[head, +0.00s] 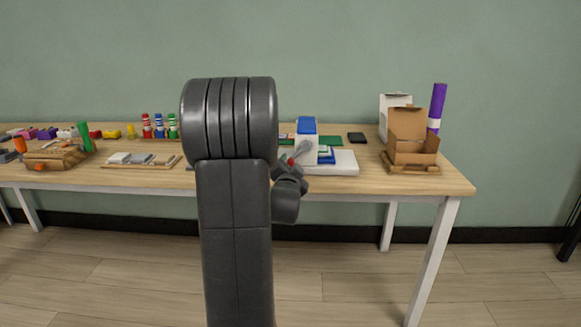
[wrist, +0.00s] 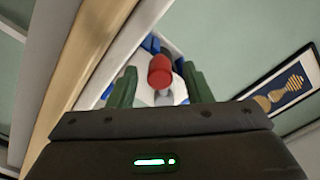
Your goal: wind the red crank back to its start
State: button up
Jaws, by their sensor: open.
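The crank's red knob (wrist: 160,72) is in the wrist view, with a grey crank part and a white round face behind it. In the head view the red knob (head: 291,161) is small, at the near side of a white machine with a blue top (head: 307,126). My gripper (wrist: 159,76) is open, its two green fingers apart on either side of the knob in the picture. I cannot tell whether the knob is fully between them or touched. In the head view my gripper (head: 290,172) is beside the machine, partly hidden by my arm.
The machine stands on a white base (head: 342,163) on the wooden table (head: 340,183). An open cardboard box (head: 413,148) and a purple roll (head: 437,105) are at the right. My arm hides the table's middle.

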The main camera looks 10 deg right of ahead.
jog(key=shift+w+d, duration=0.2)
jog(key=shift+w, duration=0.45)
grip_shut()
jog(key=shift+a, duration=0.15)
